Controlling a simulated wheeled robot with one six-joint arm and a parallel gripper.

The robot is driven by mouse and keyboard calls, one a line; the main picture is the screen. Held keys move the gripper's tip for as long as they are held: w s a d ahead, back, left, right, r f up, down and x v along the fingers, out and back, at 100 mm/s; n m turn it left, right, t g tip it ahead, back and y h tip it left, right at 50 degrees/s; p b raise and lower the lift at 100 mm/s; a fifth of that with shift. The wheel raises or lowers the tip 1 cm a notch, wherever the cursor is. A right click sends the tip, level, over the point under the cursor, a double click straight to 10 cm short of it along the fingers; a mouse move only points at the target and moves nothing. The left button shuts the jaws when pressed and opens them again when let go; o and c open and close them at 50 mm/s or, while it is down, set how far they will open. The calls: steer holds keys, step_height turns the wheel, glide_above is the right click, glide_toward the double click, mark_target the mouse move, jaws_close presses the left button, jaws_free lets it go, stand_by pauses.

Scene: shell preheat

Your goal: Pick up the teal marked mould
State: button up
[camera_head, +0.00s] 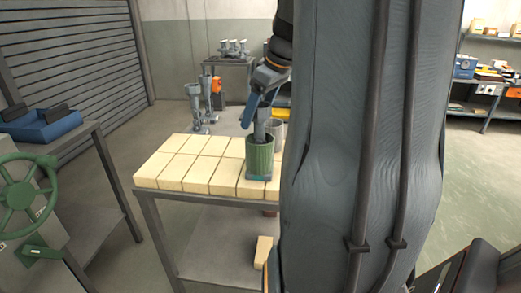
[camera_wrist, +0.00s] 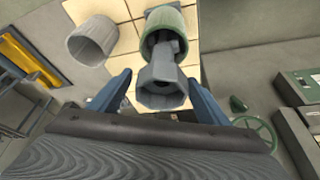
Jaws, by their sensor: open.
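A green ribbed pot (camera_head: 260,158) stands at the right part of the table's tiled top. A teal mark (camera_head: 259,178) shows at its foot. A grey mould (camera_head: 263,122) with a stem and a flared cup rises out of the pot; its lower part is hidden inside. In the wrist view the mould's hollow cup (camera_wrist: 163,83) faces me, with the green pot (camera_wrist: 166,20) behind it. My gripper (camera_wrist: 159,80) is open, its blue fingers on either side of the cup with gaps visible. In the head view my gripper (camera_head: 252,108) is partly hidden by my arm.
A pale grey cylinder (camera_wrist: 92,41) stands close beside the green pot. Several similar grey moulds (camera_head: 198,102) stand behind the table (camera_head: 152,205). A blue tray (camera_head: 42,126) and green handwheel (camera_head: 18,195) are at left. The cream tiles left of the pot are clear.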

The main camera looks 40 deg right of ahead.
steer(key=shift+x, duration=0.85)
steer(key=shift+c, duration=0.3)
jaws_close()
steer(key=shift+r, duration=0.1)
